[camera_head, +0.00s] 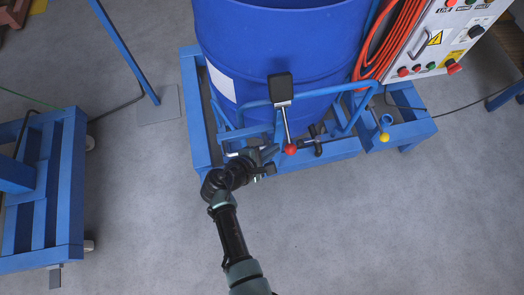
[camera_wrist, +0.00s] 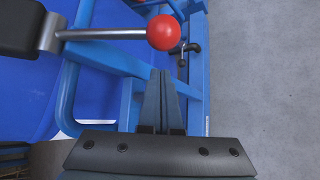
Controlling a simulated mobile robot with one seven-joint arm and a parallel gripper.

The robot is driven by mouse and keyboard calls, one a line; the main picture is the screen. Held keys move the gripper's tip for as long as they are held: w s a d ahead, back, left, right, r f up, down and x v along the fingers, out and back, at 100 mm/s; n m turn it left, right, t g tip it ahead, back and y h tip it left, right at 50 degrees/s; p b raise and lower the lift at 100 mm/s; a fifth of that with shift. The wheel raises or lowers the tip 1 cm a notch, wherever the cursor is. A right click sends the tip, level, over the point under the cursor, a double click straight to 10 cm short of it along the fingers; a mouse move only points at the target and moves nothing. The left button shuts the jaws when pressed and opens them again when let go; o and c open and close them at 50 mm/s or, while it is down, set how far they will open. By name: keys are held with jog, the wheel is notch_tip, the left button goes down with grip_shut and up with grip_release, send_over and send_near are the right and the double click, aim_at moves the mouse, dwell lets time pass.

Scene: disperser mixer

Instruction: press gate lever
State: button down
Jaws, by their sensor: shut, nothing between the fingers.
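The gate lever is a metal rod (camera_head: 286,124) with a red ball knob (camera_head: 291,149) at its lower end and a black block (camera_head: 280,88) at its upper end. It is in front of the blue drum. In the wrist view the rod (camera_wrist: 105,34) runs sideways from the black block (camera_wrist: 20,27) to the red knob (camera_wrist: 164,32). My gripper (camera_head: 272,152) is just left of the red knob, near the blue frame. In the wrist view its closed fingers (camera_wrist: 161,75) point toward the knob, with a small gap showing. Nothing is between the fingers.
The blue drum (camera_head: 280,50) stands in a blue frame (camera_head: 340,150). A yellow knob (camera_head: 384,137), an orange hose (camera_head: 385,40) and a control panel (camera_head: 440,40) are to the right. A blue cart (camera_head: 60,190) stands at left. The grey floor (camera_head: 370,230) in front is clear.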

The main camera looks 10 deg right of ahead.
jog(key=shift+s+d+r+p, duration=0.15)
jog(key=shift+s+d+r, duration=0.1)
jog(key=shift+s+r, duration=0.15)
jog(key=shift+s+d+r+p, duration=0.15)
jog(key=shift+s+d+r, duration=0.1)
jog(key=shift+r, duration=0.25)
jog(key=shift+s+r+p, duration=0.2)
jog(key=shift+r+p, duration=0.2)
jog(key=shift+p, duration=0.4)
jog(key=shift+s+r+n+g+p, duration=0.15)
jog(key=shift+r+n+g+p, duration=0.2)
jog(key=shift+p, duration=0.35)
jog(key=r+p, duration=0.1)
jog(key=p, duration=0.1)
jog(key=r+g+p, duration=0.1)
jog(key=shift+s+n+g+p, duration=0.25)
jog(key=shift+s+p, duration=0.05)
jog(key=shift+p, duration=0.1)
notch_tip(320, 180, up, 8)
jog(key=n+g+p, duration=0.3)
jog(key=g+p, duration=0.3)
jog(key=g, duration=0.1)
send_over(286, 148)
jog(key=s+a, duration=0.1)
jog(key=a, duration=0.1)
jog(key=shift+w+r+t, duration=0.2)
jog(key=shift+r+t, duration=0.1)
jog(key=shift+r, duration=0.25)
